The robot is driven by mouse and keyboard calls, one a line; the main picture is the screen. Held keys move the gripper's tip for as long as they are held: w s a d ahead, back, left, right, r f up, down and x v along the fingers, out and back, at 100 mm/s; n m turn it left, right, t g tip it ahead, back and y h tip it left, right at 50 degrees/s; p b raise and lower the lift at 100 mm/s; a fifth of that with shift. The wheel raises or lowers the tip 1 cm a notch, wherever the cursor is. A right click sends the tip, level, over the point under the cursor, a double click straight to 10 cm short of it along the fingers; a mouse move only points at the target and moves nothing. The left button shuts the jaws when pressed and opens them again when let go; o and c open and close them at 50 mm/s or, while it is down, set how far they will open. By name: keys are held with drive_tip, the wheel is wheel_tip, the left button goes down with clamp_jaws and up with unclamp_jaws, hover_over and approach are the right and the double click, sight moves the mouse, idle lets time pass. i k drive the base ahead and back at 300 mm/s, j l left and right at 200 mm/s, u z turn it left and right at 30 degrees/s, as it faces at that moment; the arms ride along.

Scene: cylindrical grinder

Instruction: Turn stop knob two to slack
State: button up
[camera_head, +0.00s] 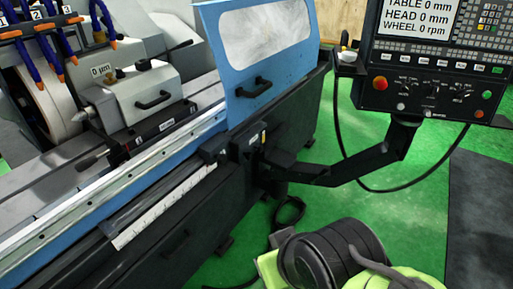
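The cylindrical grinder fills the left and middle of the head view, with its blue front rail (110,185) running up to the right. A black block (214,150) sits at the rail's right end, beside a dark bracket (258,150) with small light and yellow marks. I cannot tell which part, if any, is stop knob two, nor whether it is tight or slack. A white scale strip (165,207) lies along the dark front below the rail. Black and lime-green links of my arm show at the bottom right. My gripper's fingers do not show.
A control panel (435,60) with a red button hangs at the upper right on a dark support arm (345,168). A blue guard with a window (255,50) stands above the bed. Numbered blue hoses (40,55) hang at the left. Green floor (430,195) is open at the right.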

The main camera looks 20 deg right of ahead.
sight(222, 158)
drive_tip(key=z, duration=0.25)
drive_tip(key=i+l+u, duration=0.15)
drive_tip(key=u, duration=0.25)
drive_tip(key=i+l+u, duration=0.3)
drive_tip(key=u, duration=0.15)
drive_tip(key=i+l+u, duration=0.25)
drive_tip(key=u, duration=0.15)
drive_tip(key=i+l+u, duration=0.15)
drive_tip(key=l+u, duration=0.25)
drive_tip(key=i+l+u, duration=0.1)
drive_tip(key=l+u, duration=1.15)
